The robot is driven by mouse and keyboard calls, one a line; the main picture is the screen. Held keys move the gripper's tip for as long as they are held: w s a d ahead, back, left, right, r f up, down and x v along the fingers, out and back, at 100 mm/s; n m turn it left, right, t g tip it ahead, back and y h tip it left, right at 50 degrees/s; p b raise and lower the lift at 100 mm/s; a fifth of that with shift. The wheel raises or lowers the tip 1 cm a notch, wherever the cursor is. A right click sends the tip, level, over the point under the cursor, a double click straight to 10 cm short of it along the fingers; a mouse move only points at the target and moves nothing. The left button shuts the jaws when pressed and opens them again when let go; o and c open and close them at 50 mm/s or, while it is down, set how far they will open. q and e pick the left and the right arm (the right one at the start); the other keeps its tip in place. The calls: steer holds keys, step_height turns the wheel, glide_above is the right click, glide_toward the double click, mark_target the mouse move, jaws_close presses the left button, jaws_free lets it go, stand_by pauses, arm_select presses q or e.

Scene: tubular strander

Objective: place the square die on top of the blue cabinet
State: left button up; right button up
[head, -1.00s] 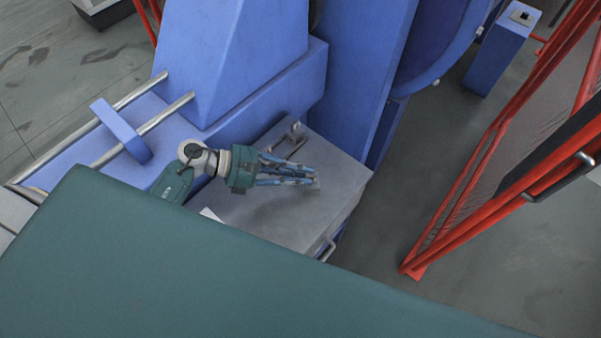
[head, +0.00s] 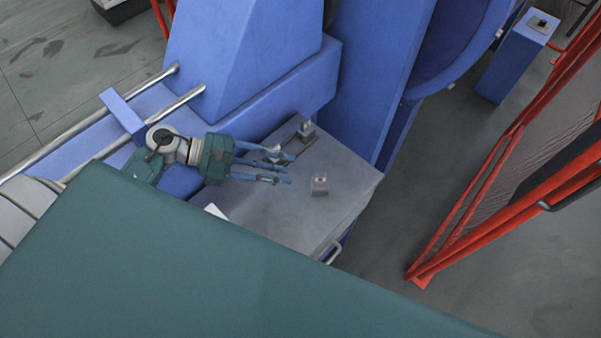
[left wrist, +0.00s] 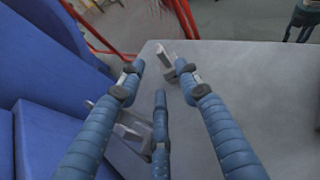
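A small light-grey metal block (head: 319,184), which looks like the square die, stands on the grey worktop (head: 345,188). My left gripper (head: 284,165) is open, left of this block and apart from it, its fingers pointing right over the worktop. In the left wrist view the block (left wrist: 164,52) stands beyond the spread fingertips (left wrist: 160,72). A blue cabinet (head: 512,62), box-shaped with a small dark-and-light piece on top, stands at the upper right. At the top right corner of the left wrist view, dark blue fingers, probably my right gripper (left wrist: 300,30), show only in part.
Another small metal piece (head: 306,129) stands at the worktop's back edge, beside the large blue machine (head: 240,60). Further metal parts lie near my left fingers. A red-framed mesh guard (head: 480,190) stands to the right. Grey floor (head: 440,160) is clear between worktop and guard.

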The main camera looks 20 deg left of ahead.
arm_select(q)
steer(key=shift+b+v, duration=0.4)
steer(key=shift+v, duration=1.85)
steer(key=shift+d, duration=0.1)
